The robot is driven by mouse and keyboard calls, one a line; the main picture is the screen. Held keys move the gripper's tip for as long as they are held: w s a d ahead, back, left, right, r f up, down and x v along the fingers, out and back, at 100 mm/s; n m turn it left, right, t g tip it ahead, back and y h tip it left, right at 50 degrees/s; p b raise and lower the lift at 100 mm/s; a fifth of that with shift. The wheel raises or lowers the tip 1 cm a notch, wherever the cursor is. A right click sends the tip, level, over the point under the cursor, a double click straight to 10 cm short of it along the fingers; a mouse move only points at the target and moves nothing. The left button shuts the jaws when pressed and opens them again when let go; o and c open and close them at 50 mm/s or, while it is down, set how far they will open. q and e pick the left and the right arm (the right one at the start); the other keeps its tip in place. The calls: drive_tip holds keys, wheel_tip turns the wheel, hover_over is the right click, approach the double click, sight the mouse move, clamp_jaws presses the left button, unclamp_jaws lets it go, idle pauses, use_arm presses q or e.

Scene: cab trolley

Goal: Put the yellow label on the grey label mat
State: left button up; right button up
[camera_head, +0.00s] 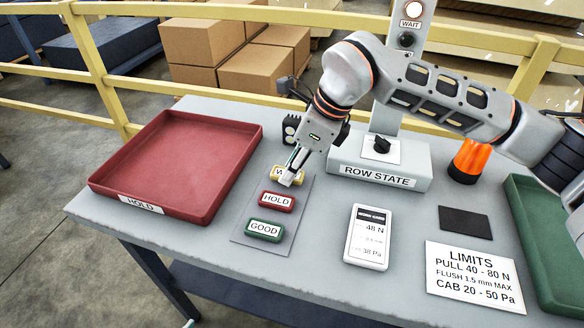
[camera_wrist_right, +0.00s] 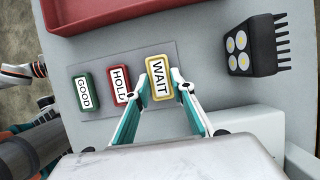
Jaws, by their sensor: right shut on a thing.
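The yellow label (camera_head: 286,175), marked WAIT, is at the far end of a row of labels. My right gripper (camera_head: 294,172) is shut on it from above. In the right wrist view the yellow label (camera_wrist_right: 160,80) sits between the two fingertips (camera_wrist_right: 177,88); I cannot tell whether it touches the surface below. The grey label mat (camera_head: 252,222) lies under this row, with the red HOLD label (camera_head: 277,202) and green GOOD label (camera_head: 264,231) on it. My left gripper is not seen in the head view.
The red tray (camera_head: 178,165) is left of the mat. A black lamp block (camera_head: 291,128) and the ROW STATE box (camera_head: 378,172) stand behind. A handheld gauge (camera_head: 367,237), a dark pad (camera_head: 465,222), a limits card (camera_head: 474,277) and a green tray (camera_head: 540,240) are to the right.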

drive_tip(key=shift+f, duration=0.3)
drive_tip(key=o, duration=0.8)
drive_tip(key=shift+o, duration=0.2)
drive_tip(key=p+v, duration=0.2)
drive_tip(key=v, duration=1)
drive_tip(key=shift+r, duration=0.2)
